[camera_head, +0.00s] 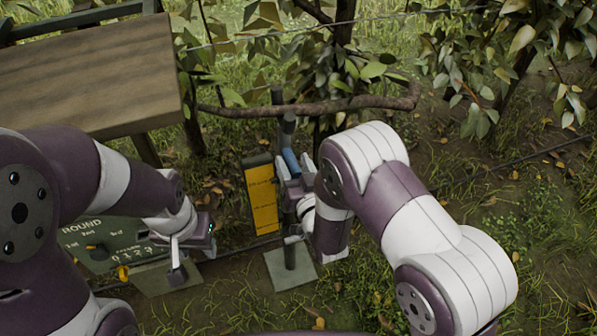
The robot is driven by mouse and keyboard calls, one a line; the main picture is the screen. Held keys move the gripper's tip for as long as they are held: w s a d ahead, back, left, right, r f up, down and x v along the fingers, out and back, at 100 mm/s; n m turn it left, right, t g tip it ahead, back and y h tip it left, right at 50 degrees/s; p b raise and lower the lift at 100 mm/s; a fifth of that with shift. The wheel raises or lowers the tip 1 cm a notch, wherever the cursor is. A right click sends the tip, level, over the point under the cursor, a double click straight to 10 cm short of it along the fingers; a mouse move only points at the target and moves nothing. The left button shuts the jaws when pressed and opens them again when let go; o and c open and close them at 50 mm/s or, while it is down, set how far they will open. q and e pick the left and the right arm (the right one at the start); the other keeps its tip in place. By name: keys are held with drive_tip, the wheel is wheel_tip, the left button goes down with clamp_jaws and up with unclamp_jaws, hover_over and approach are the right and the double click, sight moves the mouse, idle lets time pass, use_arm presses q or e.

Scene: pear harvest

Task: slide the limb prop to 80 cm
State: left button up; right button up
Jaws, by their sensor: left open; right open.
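The limb prop (290,253) is a dark upright post on a square grey base plate (276,270). Its upper end stands near a bare horizontal limb (300,108). A yellow scale board (263,198) with dark marks stands beside the post; its marks are too small to read. A blue part (290,160) shows high on the post. My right gripper (287,188) is open at the post's middle, beside the scale; my own arm partly hides it, and I cannot tell whether it touches the post. My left gripper (177,257) is open and empty, left of the prop.
A wooden table top (90,75) stands at the upper left. A dark sign (105,243) with white writing, including "ROUND", is behind my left arm. Leafy branches (460,60) and thin wires (540,153) cross the back. Grass is open at right.

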drive_tip(key=p+v, duration=0.1)
drive_tip(key=v, duration=1.1)
drive_tip(key=shift+s, duration=0.1)
